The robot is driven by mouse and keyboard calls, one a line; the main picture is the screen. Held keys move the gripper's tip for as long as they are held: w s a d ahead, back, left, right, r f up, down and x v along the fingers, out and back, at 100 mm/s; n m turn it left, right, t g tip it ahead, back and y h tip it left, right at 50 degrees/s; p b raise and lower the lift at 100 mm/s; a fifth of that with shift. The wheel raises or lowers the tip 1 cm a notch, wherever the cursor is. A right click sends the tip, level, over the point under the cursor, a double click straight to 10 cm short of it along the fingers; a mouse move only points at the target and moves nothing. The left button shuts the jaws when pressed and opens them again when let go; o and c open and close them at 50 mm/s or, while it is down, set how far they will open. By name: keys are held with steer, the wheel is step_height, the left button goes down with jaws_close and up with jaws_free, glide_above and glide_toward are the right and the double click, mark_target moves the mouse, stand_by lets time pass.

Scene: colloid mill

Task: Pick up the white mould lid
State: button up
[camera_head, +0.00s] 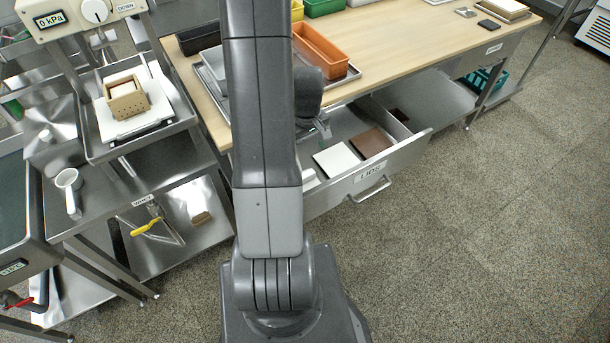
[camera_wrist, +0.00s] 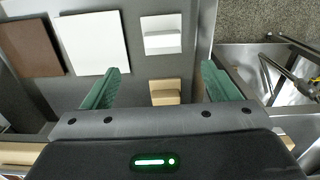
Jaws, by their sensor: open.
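The open drawer labelled LIDS (camera_head: 372,172) holds flat pieces. In the wrist view a small white lid with a raised bar (camera_wrist: 161,35) lies between and beyond my fingertips. A small tan lid of similar form (camera_wrist: 166,92) lies nearer, between the fingers. A larger plain white square (camera_wrist: 91,42) lies left of them; it also shows in the head view (camera_head: 337,160). A brown square (camera_wrist: 30,47) is beside it. My gripper (camera_wrist: 161,72) is open and empty above the drawer, its green fingers touching no lid that I can see. My arm hides part of the drawer in the head view.
The wooden table (camera_head: 400,50) above the drawer carries an orange bin (camera_head: 320,50) and trays. At left stands a steel bench with a press and a tan mould (camera_head: 127,97). The floor right of the drawer is clear.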

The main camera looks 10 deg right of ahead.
glide_above(306, 174)
step_height(306, 174, down, 7)
steer(key=shift+f, duration=2.65)
steer(key=c, duration=0.9)
